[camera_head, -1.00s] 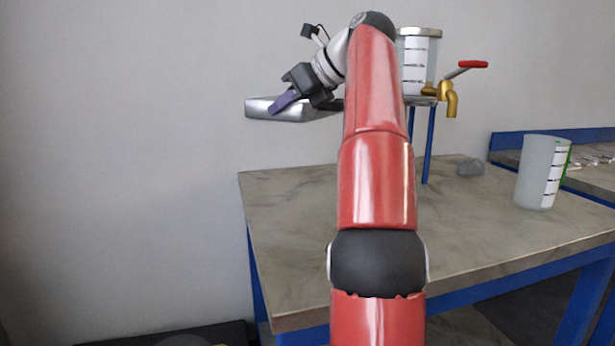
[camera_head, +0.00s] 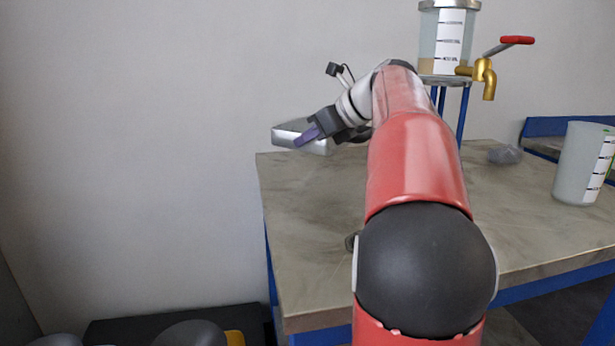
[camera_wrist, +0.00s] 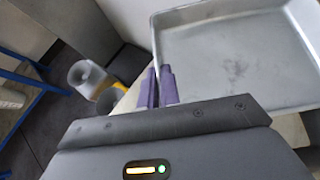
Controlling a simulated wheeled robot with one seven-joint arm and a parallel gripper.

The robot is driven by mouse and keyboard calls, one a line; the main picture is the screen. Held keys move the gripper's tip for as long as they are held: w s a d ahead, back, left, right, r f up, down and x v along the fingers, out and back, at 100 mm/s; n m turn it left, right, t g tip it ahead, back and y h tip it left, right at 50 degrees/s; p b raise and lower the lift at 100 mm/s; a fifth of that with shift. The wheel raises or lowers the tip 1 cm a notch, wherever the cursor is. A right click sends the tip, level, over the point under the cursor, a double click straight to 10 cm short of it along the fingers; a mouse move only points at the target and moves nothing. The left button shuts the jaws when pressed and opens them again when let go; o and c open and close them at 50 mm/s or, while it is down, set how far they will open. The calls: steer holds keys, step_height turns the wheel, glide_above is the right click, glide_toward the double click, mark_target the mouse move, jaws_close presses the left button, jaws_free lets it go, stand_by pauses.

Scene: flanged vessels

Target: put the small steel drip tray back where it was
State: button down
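The small steel drip tray (camera_head: 297,137) is a shallow rectangular pan held in the air over the far left part of the table. My gripper (camera_head: 306,137) has its purple fingers closed at the tray's edge. In the wrist view the tray (camera_wrist: 235,50) fills the upper right and looks empty. The fingers (camera_wrist: 158,88) sit close together at its near left corner, with the tray's wall seemingly between them. My red arm hides part of the table.
A clear graduated vessel with a brass tap (camera_head: 484,72) and red lever stands on a blue-legged stand. A graduated beaker (camera_head: 583,163) and a grey lump (camera_head: 504,154) are on the table (camera_head: 310,230) at right. The table's left part is clear.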

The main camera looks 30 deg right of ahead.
mark_target(307, 192)
step_height(307, 192, down, 9)
steer(key=shift+r+b, duration=0.2)
steer(key=shift+b, duration=0.4)
steer(key=c, duration=2.1)
jaws_free()
steer(key=shift+f, duration=0.15)
steer(key=o, duration=0.5)
steer(key=shift+r, duration=0.25)
steer(key=p+v, duration=0.1)
steer(key=v, duration=1.1)
